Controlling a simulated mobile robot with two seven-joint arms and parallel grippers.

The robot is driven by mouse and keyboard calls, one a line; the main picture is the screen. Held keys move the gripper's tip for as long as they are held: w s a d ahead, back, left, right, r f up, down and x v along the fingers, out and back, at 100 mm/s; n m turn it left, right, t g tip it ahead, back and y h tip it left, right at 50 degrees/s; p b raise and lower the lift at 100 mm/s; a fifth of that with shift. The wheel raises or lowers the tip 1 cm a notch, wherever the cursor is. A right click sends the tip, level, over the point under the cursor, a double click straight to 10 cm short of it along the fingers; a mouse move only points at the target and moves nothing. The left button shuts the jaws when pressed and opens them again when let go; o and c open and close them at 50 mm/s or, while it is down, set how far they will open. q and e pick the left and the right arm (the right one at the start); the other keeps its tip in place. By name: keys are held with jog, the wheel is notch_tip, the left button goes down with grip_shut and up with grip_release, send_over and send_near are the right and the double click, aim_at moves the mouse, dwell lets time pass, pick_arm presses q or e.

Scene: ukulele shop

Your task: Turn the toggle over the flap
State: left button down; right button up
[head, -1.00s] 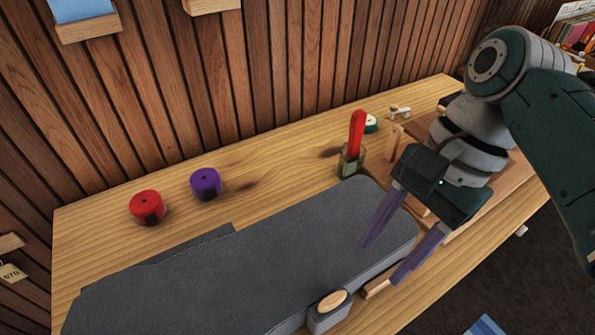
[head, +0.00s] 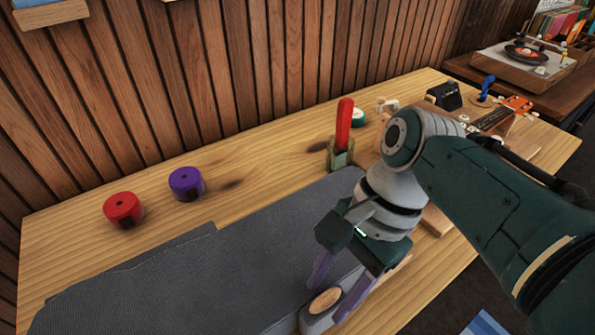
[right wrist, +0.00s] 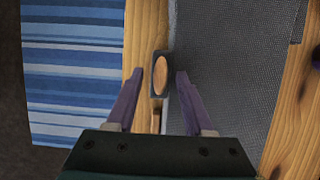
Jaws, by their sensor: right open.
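The toggle (head: 325,300) is an oval wooden piece on a grey flap (head: 308,321) at the front edge of the grey case (head: 235,265). In the right wrist view the toggle (right wrist: 161,74) lies between and just beyond my right gripper's fingertips, its long side running along the fingers. My right gripper (head: 332,287) is open and empty, with its purple fingers pointing down on either side of the toggle. I cannot tell whether the fingers touch it. The gripper and arm hide the right end of the case. My left gripper is not in view.
A green holder (head: 340,158) with a red-handled tool (head: 344,124) stands behind the case. Red (head: 123,210) and purple (head: 186,184) round pieces sit at the back left. A blue striped cloth (right wrist: 72,70) lies below the table's front edge.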

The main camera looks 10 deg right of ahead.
jog(key=shift+c, duration=0.3)
grip_shut()
jog(key=shift+n, duration=0.3)
jog(key=n, duration=0.2)
jog(key=n+g+h+b, duration=0.1)
jog(key=shift+w+a+n, duration=0.1)
jog(key=shift+w+n, duration=0.1)
jog(key=shift+n, duration=0.2)
jog(key=n+b, duration=0.1)
jog(key=n, duration=0.1)
jog(key=n+g+h+b, duration=0.1)
jog(key=n, duration=0.2)
jog(key=shift+w+a+g+h, duration=0.1)
jog(key=shift+a+g+h, duration=0.05)
jog(key=shift+g+h, duration=0.15)
jog(key=n, duration=0.2)
jog(key=n+h+b, duration=0.1)
jog(key=n, duration=0.1)
jog(key=shift+a+n+h+b, duration=0.2)
jog(key=shift+n+h+b, duration=0.1)
jog(key=shift+n, duration=0.1)
jog(key=shift+a+n+h, duration=0.1)
jog(key=shift+n+h, duration=0.7)
jog(key=shift+n, duration=1.1)
